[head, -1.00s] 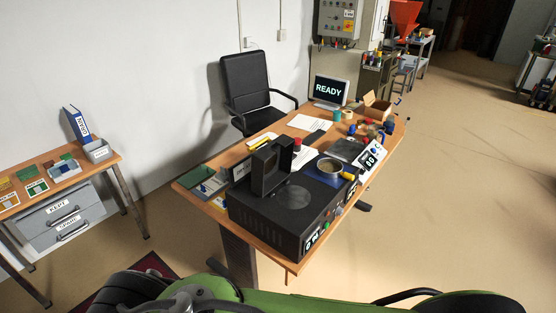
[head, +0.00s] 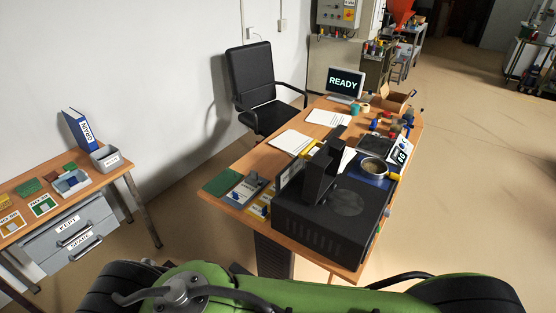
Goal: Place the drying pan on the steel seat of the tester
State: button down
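A round metal pan (head: 374,167), which looks like the drying pan, sits on a blue mat (head: 354,176) on the wooden desk. A yellow piece shows at its right edge, and its inside looks brownish. The black tester (head: 310,230) stands at the desk's near end. A flat round grey disc, which looks like its steel seat (head: 348,203), lies bare on its top. A black upright housing (head: 318,178) rises at the disc's left. The pan is apart from the disc, behind it and to the right. My gripper is not in view.
The desk (head: 245,158) also bears a screen reading READY (head: 344,83), papers (head: 291,142), a cardboard box (head: 394,100) and trays at its left. A black chair (head: 257,90) stands behind it. A side table (head: 105,178) is at the left. The floor at right (head: 470,190) is clear.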

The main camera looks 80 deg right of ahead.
aim_at(372, 168)
jog(key=i+l+u, duration=0.1)
jog(key=u, duration=0.4)
jog(key=i+l+u, duration=0.1)
jog(key=u, duration=0.35)
jog(key=l+u, duration=0.2)
jog(key=u, duration=0.75)
jog(key=l+u, duration=0.15)
jog(key=u, duration=0.8)
jog(key=l+u, duration=0.1)
jog(key=u, duration=0.4)
jog(key=k+u, duration=0.1)
jog(key=u, duration=1.35)
jog(key=j+u, duration=0.15)
jog(key=u, duration=0.3)
jog(key=k+j+u, duration=0.1)
jog(key=u, duration=0.4)
jog(key=j+u, duration=0.1)
jog(key=u, duration=0.35)
jog(key=j+u, duration=0.1)
jog(key=u, duration=0.85)
jog(key=j+u, duration=0.15)
jog(key=u, duration=0.35)
jog(key=i+u, duration=0.1)
jog(key=u, duration=0.35)
